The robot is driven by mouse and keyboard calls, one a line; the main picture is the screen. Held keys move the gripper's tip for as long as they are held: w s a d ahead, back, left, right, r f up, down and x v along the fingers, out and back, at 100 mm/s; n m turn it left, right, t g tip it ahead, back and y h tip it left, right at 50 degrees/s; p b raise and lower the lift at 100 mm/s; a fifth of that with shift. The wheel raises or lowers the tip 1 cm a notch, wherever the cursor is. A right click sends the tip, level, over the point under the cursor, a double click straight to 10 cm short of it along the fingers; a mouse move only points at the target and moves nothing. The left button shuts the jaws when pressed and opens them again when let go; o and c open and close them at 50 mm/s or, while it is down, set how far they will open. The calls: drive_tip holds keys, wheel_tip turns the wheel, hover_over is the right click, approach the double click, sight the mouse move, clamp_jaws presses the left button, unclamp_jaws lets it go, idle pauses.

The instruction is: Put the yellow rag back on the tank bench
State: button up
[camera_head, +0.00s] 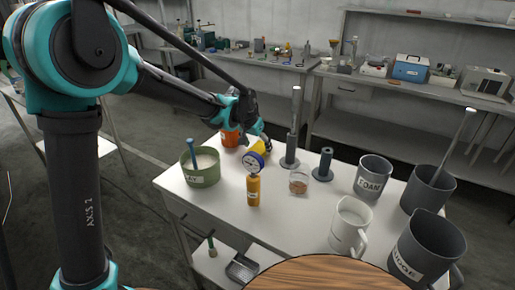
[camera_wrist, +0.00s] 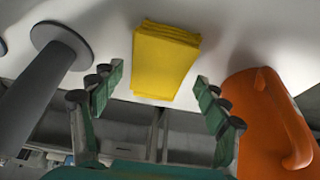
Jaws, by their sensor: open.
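The yellow rag (camera_wrist: 165,62) is a folded stack on the white tank bench (camera_wrist: 225,30), near the bench's far edge. It also shows in the head view (camera_head: 258,147), partly hidden by my gripper and the gauge. My gripper (camera_wrist: 160,84) is open in the wrist view, with one finger to each side of the rag's lower end and a gap on both sides. In the head view my gripper (camera_head: 259,137) is low over the far side of the bench (camera_head: 222,207).
An orange jug (camera_wrist: 262,115) stands close right of the rag in the wrist view, and a grey stand (camera_wrist: 55,50) is at left.

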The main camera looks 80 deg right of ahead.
drive_tip(key=v, duration=1.1)
drive_tip(key=w+a+f+n+t, duration=0.1)
drive_tip(key=w+a+n, duration=0.15)
drive_tip(key=w, duration=1.05)
drive_tip(key=w+a+f+n+t, duration=0.1)
drive_tip(key=w+a+f+n, duration=0.15)
drive_tip(key=w, duration=0.95)
drive_tip(key=w+a+f+n+t, duration=0.1)
drive_tip(key=w+a+n, duration=0.2)
drive_tip(key=w+a, duration=0.55)
drive_tip(key=w+a+f+n+t, duration=0.1)
drive_tip(key=w+a+f+n, duration=0.1)
drive_tip(key=w+a, duration=0.65)
drive_tip(key=w+a+f+n+t+y, duration=0.1)
drive_tip(key=w+a+f+n, duration=0.15)
drive_tip(key=w+a, duration=0.45)
drive_tip(key=w+a+f+n+y, duration=0.1)
drive_tip(key=w+a+f+n, duration=0.2)
drive_tip(key=a, duration=0.7)
drive_tip(key=s+a+f+n, duration=0.1)
drive_tip(key=a+n, duration=0.1)
drive_tip(key=a, duration=0.5)
drive_tip(key=s+a+f+n+y, duration=0.1)
drive_tip(key=a+f+n, duration=0.1)
drive_tip(key=a, duration=0.4)
drive_tip(key=s+a+f+n+t+y, duration=0.1)
drive_tip(key=s+a+f+n, duration=0.1)
drive_tip(key=a, duration=0.5)
drive_tip(key=shift+a+n, duration=0.4)
drive_tip(key=shift+n, duration=0.15)
